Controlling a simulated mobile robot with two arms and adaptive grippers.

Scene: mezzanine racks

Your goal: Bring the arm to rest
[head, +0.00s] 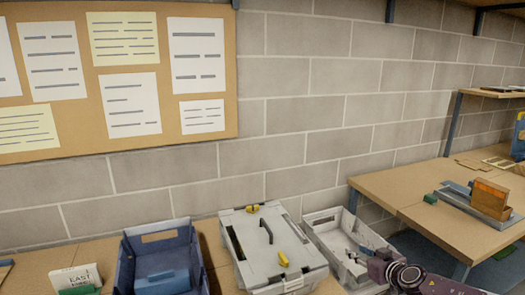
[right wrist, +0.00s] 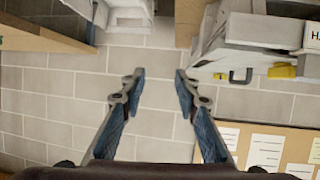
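My right arm comes in at the bottom right of the head view, and its gripper (head: 356,262) shows in front of the light grey open bin (head: 318,222). In the right wrist view the right gripper (right wrist: 157,82) has its two blue-padded fingers spread wide apart. Nothing is between them; the block wall shows through the gap. My left gripper is not in view.
A closed grey case (head: 275,232) with yellow latches stands left of the bin, and a blue bin (head: 160,255) further left. A wooden table (head: 440,222) at the right carries an orange block (head: 490,198). A notice board (head: 262,25) hangs behind.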

